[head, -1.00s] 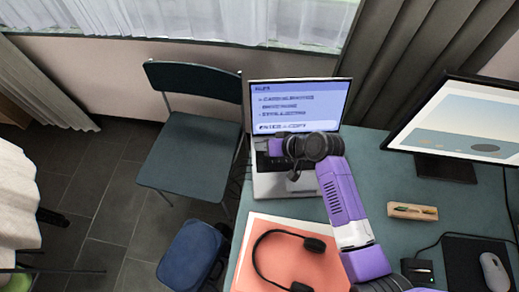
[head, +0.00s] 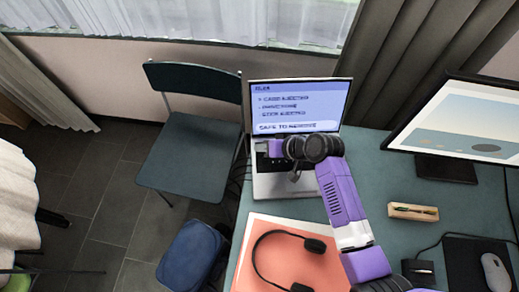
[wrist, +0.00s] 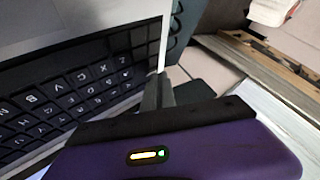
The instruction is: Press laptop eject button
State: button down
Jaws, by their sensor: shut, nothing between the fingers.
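The open laptop (head: 285,185) stands on the teal desk. Its lit screen (head: 295,105) shows several lines of text, the bottom one highlighted and seeming to read "SAFE TO REMOVE". My gripper (head: 260,146) is over the left part of the laptop, in front of the screen, and my wrist hides much of the keyboard. In the wrist view, the shut, empty fingers (wrist: 158,92) are at the laptop's side edge beside the keyboard (wrist: 70,90). I cannot tell whether they touch it. The eject button cannot be made out.
A headset (head: 285,250) lies on an orange folder in front of the laptop. A monitor (head: 465,115), a wooden pen tray (head: 412,212) and a mouse (head: 495,270) are at the right. A chair (head: 190,150) stands left of the desk.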

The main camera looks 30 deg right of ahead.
jog(key=shift+r+p, duration=0.7)
jog(key=shift+r+p, duration=2.25)
jog(key=shift+r, duration=0.25)
